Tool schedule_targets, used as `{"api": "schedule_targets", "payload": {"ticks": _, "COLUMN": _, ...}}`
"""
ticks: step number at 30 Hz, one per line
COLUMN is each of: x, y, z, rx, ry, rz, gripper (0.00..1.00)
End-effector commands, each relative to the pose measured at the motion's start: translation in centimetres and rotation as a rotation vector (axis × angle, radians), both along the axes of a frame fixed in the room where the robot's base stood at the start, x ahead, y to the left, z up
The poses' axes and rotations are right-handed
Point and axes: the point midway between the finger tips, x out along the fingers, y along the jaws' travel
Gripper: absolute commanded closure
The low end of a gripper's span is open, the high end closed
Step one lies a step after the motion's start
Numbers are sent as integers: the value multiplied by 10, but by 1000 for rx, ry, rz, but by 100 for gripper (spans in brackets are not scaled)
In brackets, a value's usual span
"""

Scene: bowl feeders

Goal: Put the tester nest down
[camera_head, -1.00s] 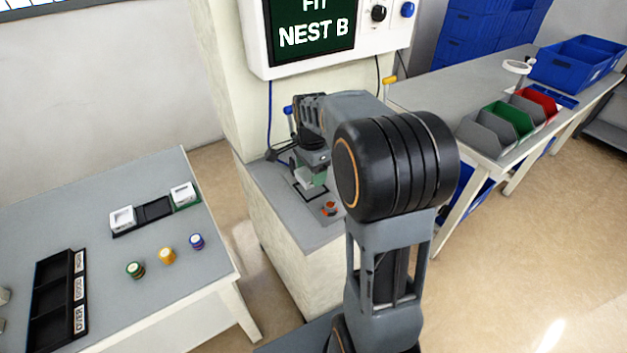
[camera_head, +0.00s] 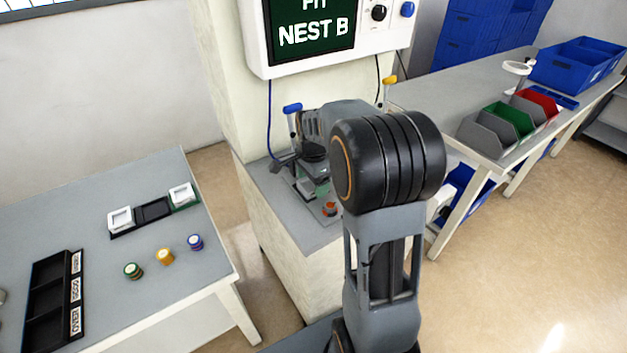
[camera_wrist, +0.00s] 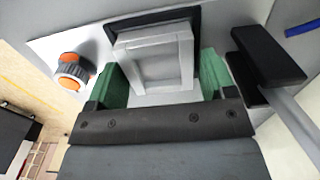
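The tester nest (camera_wrist: 155,59), a pale grey square frame with a recessed middle, shows in the wrist view over a black square outline (camera_wrist: 150,17) on the pale grey test surface. My gripper (camera_wrist: 163,80) reaches toward it with one green finger on either side. A narrow gap shows at the right finger, and the fingers look spread wider than the nest. Whether the left finger touches it is unclear. In the head view, my gripper (camera_head: 316,177) is low over the test stand (camera_head: 285,205), with my arm hiding much of it.
An orange-and-grey knob (camera_wrist: 75,71) stands left of the nest; a black-ended lever (camera_wrist: 268,58) is close on the right. A blue-topped lever (camera_head: 292,108) rises behind the stand. The left table (camera_head: 90,210) holds two white nests and several coloured discs.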

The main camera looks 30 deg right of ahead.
Motion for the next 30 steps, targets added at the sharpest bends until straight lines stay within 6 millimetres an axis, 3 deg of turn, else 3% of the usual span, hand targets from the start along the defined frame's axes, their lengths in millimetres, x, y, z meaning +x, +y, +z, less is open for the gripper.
{"api": "schedule_targets", "payload": {"ticks": 4, "x": 0, "y": 0, "z": 0, "rx": 0, "ry": 0, "rz": 0, "gripper": 11}}
{"api": "schedule_targets", "payload": {"ticks": 14, "x": 0, "y": 0, "z": 9, "rx": -1, "ry": -2, "rz": 0, "gripper": 11}}
{"api": "schedule_targets", "payload": {"ticks": 30, "x": 0, "y": 0, "z": 103, "rx": -1, "ry": -2, "rz": 0, "gripper": 11}}
